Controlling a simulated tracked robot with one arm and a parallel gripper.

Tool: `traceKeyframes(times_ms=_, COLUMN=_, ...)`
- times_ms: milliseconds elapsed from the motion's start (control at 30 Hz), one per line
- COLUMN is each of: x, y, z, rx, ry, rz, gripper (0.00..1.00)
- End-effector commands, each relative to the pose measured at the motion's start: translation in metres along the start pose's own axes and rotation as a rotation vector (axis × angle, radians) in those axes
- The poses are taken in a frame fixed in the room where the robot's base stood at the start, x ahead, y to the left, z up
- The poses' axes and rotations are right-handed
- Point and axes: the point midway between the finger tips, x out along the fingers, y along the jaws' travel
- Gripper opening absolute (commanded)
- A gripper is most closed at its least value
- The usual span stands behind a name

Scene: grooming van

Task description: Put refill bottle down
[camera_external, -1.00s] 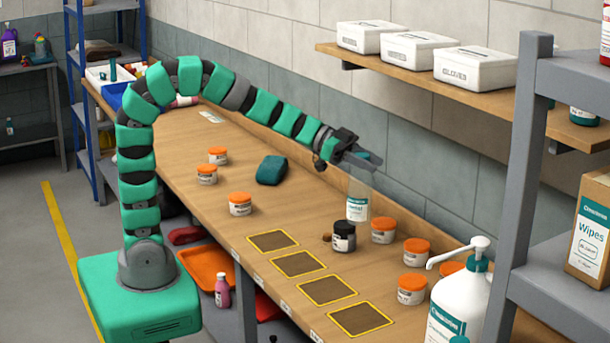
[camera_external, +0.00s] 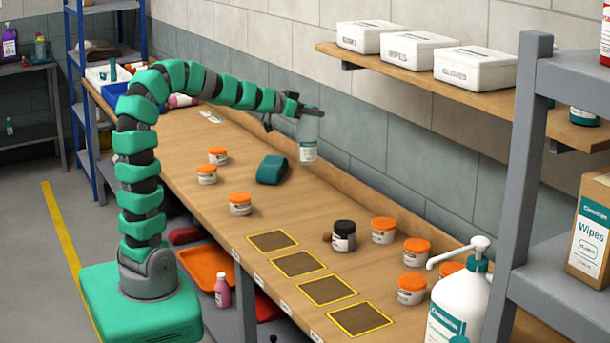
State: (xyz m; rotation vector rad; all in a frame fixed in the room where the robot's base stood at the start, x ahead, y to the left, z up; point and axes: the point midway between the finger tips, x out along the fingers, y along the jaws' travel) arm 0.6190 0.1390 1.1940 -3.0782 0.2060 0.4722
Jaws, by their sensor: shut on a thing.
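The refill bottle (camera_external: 307,141) is translucent with a white and teal label. It hangs upright below my gripper (camera_external: 312,111), which is shut on its top. The bottle is in the air above the back part of the wooden bench (camera_external: 190,135), right of the teal folded cloth (camera_external: 272,169). The grip on the bottle's neck is small in the picture and partly hidden by the fingers.
Orange-lidded jars (camera_external: 240,204) stand at the left and right of the bench. A black-lidded jar (camera_external: 344,236) stands near the middle. Yellow-bordered squares (camera_external: 299,263) along the front edge are empty. A large pump bottle (camera_external: 459,299) stands front right. A shelf with white boxes (camera_external: 475,68) overhangs the back.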

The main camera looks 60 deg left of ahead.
Motion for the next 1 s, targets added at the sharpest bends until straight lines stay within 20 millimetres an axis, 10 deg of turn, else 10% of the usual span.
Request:
traceKeyframes(times_ms=300, x=-0.025, y=-0.071, z=0.008, rx=-0.043, ry=0.004, rz=-0.133, gripper=0.00)
traceKeyframes(times_ms=1000, x=-0.009, y=-0.069, z=0.055, rx=-0.042, ry=0.004, rz=-0.129, gripper=0.00)
